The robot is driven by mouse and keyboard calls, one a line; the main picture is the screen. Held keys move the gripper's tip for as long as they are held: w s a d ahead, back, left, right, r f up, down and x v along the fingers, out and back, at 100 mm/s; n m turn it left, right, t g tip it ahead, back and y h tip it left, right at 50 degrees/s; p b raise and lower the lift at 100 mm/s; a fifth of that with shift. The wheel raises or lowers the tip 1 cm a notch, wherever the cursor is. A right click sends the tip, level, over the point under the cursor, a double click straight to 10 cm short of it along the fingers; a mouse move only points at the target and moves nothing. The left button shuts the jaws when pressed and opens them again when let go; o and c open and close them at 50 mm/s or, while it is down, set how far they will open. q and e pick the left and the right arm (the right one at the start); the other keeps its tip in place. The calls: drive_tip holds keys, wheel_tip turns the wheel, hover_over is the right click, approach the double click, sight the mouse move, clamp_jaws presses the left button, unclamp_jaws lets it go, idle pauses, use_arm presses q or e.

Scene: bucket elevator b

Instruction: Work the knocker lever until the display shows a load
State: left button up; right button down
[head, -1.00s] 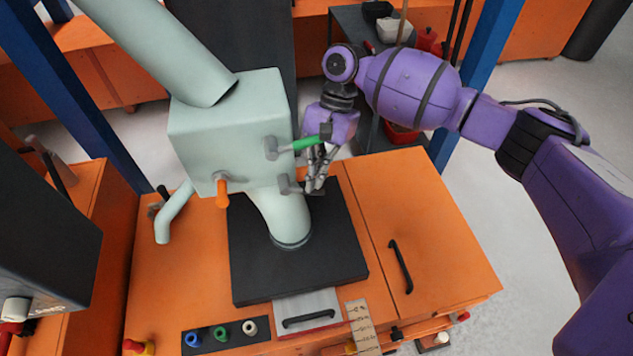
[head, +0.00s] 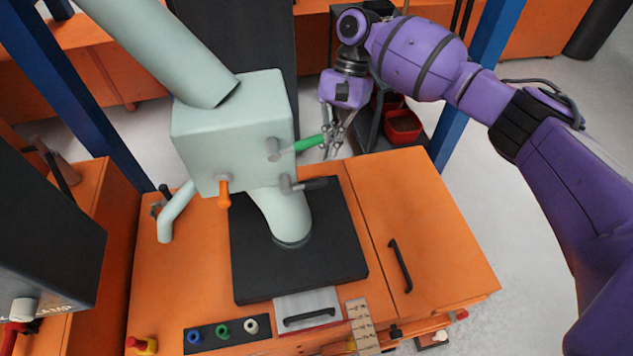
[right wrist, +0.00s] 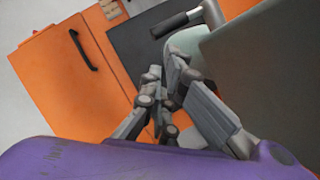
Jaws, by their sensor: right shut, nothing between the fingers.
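The pale grey-green housing (head: 232,125) carries a green-handled lever (head: 308,143), a black-handled lever (head: 308,184) and an orange-handled lever (head: 224,192). I cannot tell which is the knocker lever. My right gripper (head: 333,146) is shut and empty, its fingers by the outer end of the green handle; I cannot tell whether they touch. In the right wrist view the shut fingers (right wrist: 160,85) sit below the black-handled lever (right wrist: 176,24), apart from it. No display reading is legible. My left gripper is not in view.
A black plate (head: 300,265) lies under the housing's spout on the orange cabinet (head: 425,230). Coloured buttons (head: 222,333) line its front. Blue posts (head: 480,75) stand at both sides. A dark box (head: 40,225) is at the left. Red bins (head: 403,127) stand behind.

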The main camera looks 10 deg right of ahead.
drive_tip(key=v, duration=0.5)
drive_tip(key=shift+w+d+r, duration=0.1)
drive_tip(key=shift+w+r, duration=0.05)
idle(0.8)
